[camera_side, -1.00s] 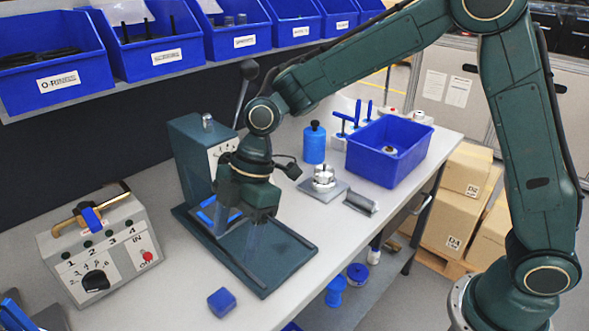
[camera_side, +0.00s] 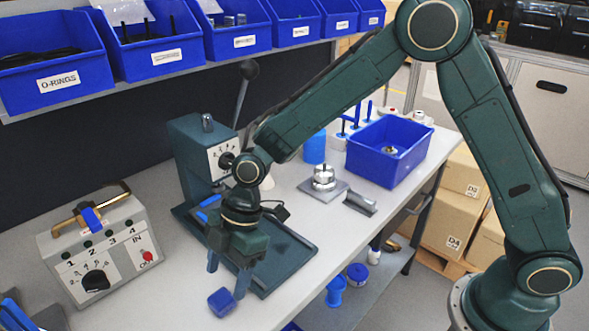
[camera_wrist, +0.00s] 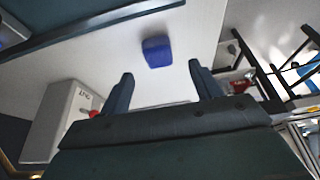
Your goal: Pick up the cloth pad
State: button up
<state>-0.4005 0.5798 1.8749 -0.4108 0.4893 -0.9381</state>
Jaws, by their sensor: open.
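The cloth pad (camera_side: 221,301) appears to be the small blue block lying on the bench near its front edge, in front of the press base. In the wrist view the blue pad (camera_wrist: 157,51) lies on the bare bench top, beyond the fingertips and roughly centred between them. My gripper (camera_side: 227,276) is open and points down, close above and behind the pad in the side view. Its two fingers (camera_wrist: 161,72) are spread wide with nothing between them. I cannot tell the exact height of the fingertips above the bench.
A dark green press (camera_side: 195,150) with its base plate stands just behind my gripper. A grey control box (camera_side: 100,250) is to the left. A blue bin (camera_side: 385,168) and a metal housing (camera_side: 323,178) are to the right. Bare bench surrounds the pad.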

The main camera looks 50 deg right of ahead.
aim_at(221, 297)
jog(key=shift+x, duration=2.4)
jog(key=c, duration=1.1)
jog(key=shift+w+r, duration=0.1)
jog(key=shift+r, duration=0.05)
jog(key=shift+c, duration=0.2)
notch_tip(221, 297, up, 20)
